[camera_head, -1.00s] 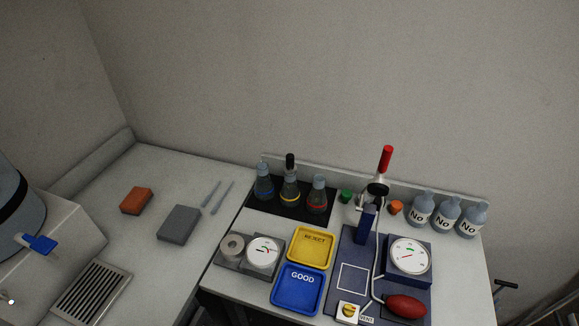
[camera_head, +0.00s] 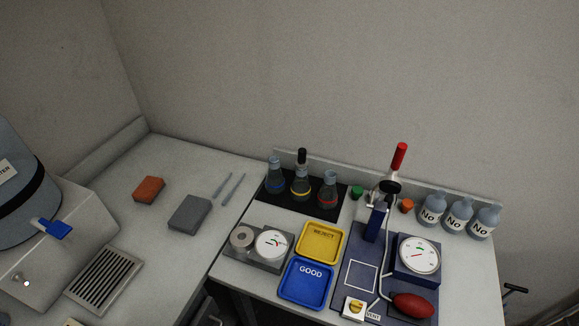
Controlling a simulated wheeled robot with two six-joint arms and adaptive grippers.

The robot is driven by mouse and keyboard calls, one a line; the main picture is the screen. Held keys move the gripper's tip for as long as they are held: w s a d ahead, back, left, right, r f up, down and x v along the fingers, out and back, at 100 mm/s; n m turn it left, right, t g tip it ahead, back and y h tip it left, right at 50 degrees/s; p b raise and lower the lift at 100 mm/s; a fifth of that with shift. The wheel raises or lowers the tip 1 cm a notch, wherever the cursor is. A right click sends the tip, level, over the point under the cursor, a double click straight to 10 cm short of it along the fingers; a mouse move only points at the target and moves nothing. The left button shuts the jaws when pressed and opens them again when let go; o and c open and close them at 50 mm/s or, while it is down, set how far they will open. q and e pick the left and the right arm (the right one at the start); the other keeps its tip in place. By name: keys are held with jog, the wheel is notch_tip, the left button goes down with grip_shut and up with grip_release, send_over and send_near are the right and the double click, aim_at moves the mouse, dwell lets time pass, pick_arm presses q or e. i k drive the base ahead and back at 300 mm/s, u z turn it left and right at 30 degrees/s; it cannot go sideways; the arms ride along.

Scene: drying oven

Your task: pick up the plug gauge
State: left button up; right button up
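I cannot tell for certain which thing is the plug gauge. A grey round piece (camera_head: 241,237) sits beside a white dial (camera_head: 271,244) on a grey base on the right bench. A red-handled lever (camera_head: 399,156) stands at the back of a dark blue rig. The rig has a square white outline, a second dial (camera_head: 419,255) and a red bulb (camera_head: 412,305). A yellow REJECT tray (camera_head: 307,256) and a blue GOOD tray (camera_head: 282,290) lie between the grey base and the rig. Neither of my grippers is in view.
Three flasks (camera_head: 300,188) stand on a black mat at the back; the middle one has a black top. Three bottles (camera_head: 457,215) stand at the right. The left bench holds an orange block (camera_head: 149,188), a grey block (camera_head: 190,213), two thin sticks and a vessel with a blue handle.

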aim_at(302, 162)
jog(key=u, duration=1.15)
jog(key=k, duration=0.55)
jog(key=z, duration=0.05)
